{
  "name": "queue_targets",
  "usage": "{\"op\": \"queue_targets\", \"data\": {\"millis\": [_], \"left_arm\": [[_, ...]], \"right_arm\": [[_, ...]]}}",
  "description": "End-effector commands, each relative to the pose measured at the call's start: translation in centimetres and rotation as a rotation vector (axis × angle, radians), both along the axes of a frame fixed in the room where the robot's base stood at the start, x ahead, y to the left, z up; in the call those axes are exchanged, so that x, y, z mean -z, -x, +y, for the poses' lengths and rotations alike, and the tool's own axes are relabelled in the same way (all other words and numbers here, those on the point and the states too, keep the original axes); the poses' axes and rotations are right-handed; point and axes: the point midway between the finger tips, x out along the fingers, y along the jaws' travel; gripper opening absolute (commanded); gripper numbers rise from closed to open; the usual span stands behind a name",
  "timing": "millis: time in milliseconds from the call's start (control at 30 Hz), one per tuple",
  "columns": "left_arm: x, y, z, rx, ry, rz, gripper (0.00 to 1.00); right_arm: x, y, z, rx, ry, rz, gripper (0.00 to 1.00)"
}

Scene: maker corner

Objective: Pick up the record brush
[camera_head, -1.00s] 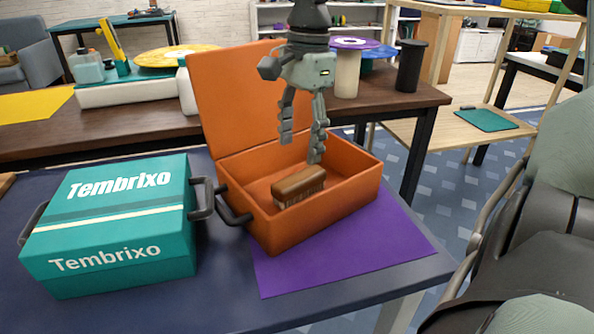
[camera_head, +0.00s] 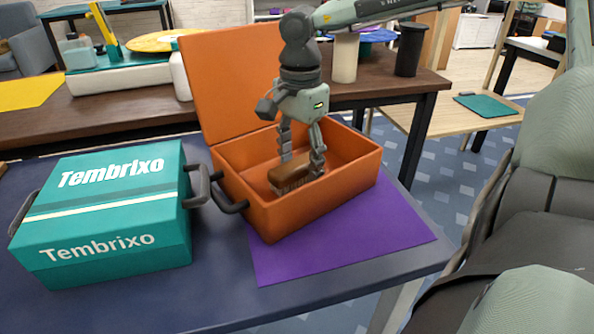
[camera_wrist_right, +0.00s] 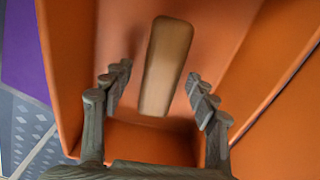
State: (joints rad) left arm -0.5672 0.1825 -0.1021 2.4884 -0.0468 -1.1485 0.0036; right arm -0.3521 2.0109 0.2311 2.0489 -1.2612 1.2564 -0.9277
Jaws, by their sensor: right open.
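The record brush (camera_head: 291,175) has a brown wooden back and bristles below. It lies inside the open orange case (camera_head: 320,215). My right gripper (camera_head: 302,168) points down into the case, its fingers at the brush. In the right wrist view the brush (camera_wrist_right: 166,68) lies lengthwise, between and beyond the two open fingers (camera_wrist_right: 158,95), with gaps on both sides. It is not gripped. My left gripper is not in view.
The case's raised lid (camera_head: 228,85) stands behind. A closed teal Tembrixo case (camera_head: 110,215) sits close on the left. A purple mat (camera_head: 340,240) lies under the orange case. A brown table (camera_head: 100,115) with a turntable (camera_head: 160,42) stands behind.

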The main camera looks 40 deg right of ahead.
Motion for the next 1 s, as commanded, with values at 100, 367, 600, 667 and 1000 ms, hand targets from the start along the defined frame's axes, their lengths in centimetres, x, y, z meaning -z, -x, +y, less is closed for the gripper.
{"op": "queue_targets", "data": {"millis": [100,367,600,667,1000], "left_arm": [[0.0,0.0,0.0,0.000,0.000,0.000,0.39],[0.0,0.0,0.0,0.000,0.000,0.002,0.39],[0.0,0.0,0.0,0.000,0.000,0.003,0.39],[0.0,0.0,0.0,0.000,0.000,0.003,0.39],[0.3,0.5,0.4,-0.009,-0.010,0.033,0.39]], "right_arm": [[0.0,0.0,0.0,0.000,0.000,0.000,0.51],[0.0,0.0,0.0,0.000,-0.001,0.000,0.19],[-0.1,0.0,0.0,0.000,-0.001,0.000,0.04],[-0.1,0.0,0.0,0.000,-0.001,-0.001,0.04],[-2.5,-0.1,0.0,0.001,0.000,-0.005,0.04]]}}
